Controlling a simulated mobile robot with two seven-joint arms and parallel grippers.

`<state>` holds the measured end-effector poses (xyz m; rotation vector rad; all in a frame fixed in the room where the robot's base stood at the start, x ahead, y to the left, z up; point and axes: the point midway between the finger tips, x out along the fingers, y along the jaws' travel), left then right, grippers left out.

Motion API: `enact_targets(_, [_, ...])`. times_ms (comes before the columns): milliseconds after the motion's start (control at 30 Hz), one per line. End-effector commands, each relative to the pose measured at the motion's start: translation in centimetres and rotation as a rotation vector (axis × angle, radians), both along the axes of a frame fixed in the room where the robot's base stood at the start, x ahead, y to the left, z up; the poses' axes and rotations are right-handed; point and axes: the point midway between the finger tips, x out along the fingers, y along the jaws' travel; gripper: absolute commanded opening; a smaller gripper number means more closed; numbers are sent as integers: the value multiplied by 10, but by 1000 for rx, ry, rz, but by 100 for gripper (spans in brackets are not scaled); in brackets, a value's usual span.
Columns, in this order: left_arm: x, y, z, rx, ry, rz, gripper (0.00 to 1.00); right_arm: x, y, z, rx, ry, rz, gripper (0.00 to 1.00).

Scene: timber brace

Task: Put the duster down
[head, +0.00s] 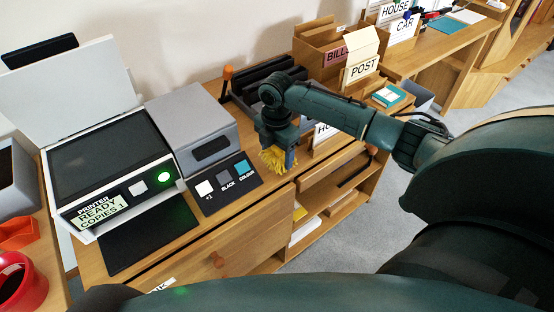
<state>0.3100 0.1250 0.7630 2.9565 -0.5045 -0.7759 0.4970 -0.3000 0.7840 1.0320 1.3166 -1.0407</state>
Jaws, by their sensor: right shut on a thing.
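My right gripper (276,140) comes in from the right on its dark green arm and points down over the front of the wooden cabinet top. It is shut on the duster (273,159), whose yellow bristly part hangs below the fingers. The duster is just right of the black button panel; I cannot tell whether it touches the cabinet top. The duster's handle is mostly hidden by the gripper. My left gripper is not in view.
The printer (108,155) with its lid up stands at left, beside a grey box (191,128) and the button panel (225,184). A black tray (262,80) is behind my gripper. Wooden boxes labelled BILLS (335,56) and POST stand behind the arm. A red ring-shaped object (12,282) is bottom left.

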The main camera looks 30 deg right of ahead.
Motion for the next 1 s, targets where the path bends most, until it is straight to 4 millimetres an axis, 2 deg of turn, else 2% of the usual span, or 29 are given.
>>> enact_targets(100, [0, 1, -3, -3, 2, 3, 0, -1, 0, -20, -1, 4, 0, 45])
enact_targets(167, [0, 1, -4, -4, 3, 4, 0, -1, 0, -26, 0, 2, 0, 45])
enact_targets(533, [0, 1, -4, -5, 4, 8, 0, 0, 0, -31, 0, 1, -1, 45])
enact_targets(567, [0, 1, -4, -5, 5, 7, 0, 0, 0, -31, 0, 1, -1, 67])
enact_targets(600, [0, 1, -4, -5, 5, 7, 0, 0, 0, -31, 0, 1, -1, 70])
enact_targets(833, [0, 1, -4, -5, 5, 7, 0, 0, 0, -31, 0, 1, 0, 88])
enact_targets(1000, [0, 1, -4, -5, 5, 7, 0, 0, 0, -30, 0, 1, -1, 88])
